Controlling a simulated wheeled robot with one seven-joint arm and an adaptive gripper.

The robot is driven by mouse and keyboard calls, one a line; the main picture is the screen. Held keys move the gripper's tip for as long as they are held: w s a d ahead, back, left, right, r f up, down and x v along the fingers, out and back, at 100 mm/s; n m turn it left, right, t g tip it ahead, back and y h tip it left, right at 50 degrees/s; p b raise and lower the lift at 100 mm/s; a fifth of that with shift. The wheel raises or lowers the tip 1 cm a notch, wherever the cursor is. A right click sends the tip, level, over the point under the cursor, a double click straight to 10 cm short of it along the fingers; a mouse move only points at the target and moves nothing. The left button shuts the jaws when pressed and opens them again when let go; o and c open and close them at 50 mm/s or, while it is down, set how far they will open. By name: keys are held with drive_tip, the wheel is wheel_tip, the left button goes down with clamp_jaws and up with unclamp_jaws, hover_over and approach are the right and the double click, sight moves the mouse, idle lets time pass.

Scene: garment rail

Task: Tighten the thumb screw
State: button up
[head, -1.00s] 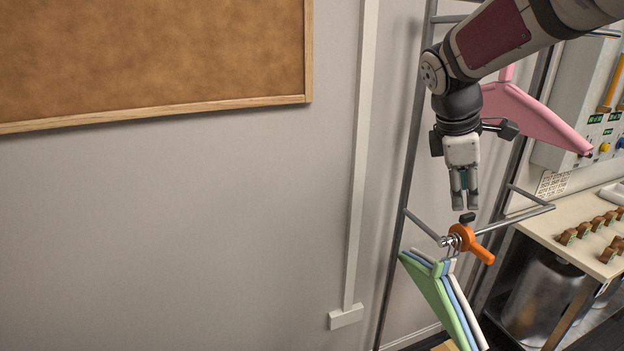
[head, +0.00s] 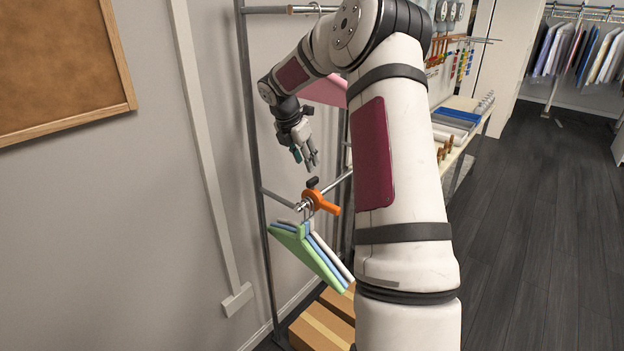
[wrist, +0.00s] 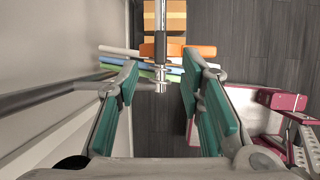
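The thumb screw (head: 312,183) is a small dark knob on top of an orange clamp (head: 326,203), which sits on a horizontal grey rail. The clamp's orange handle (wrist: 207,50) also shows in the wrist view, beyond the fingers. My gripper (head: 305,163) is above the thumb screw, with a gap between them. In the wrist view my gripper (wrist: 160,82) is open and empty, its teal finger pads wide apart on either side of the rail's end. The clamp and rail lie between and beyond the fingertips; the screw is hard to tell from the clamp there.
Green, blue and white hangers (head: 310,255) hang from the rail beside the clamp. A pink hanger (head: 325,90) is behind my arm. Cardboard boxes (head: 322,325) stand on the floor below. The wall is close on the left; open floor (head: 540,200) lies to the right.

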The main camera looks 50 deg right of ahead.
sight(313, 179)
drive_tip(key=p+x, duration=0.1)
drive_tip(key=x, duration=0.8)
drive_tip(key=shift+d+f, duration=0.1)
drive_tip(key=shift+f, duration=0.2)
clamp_jaws()
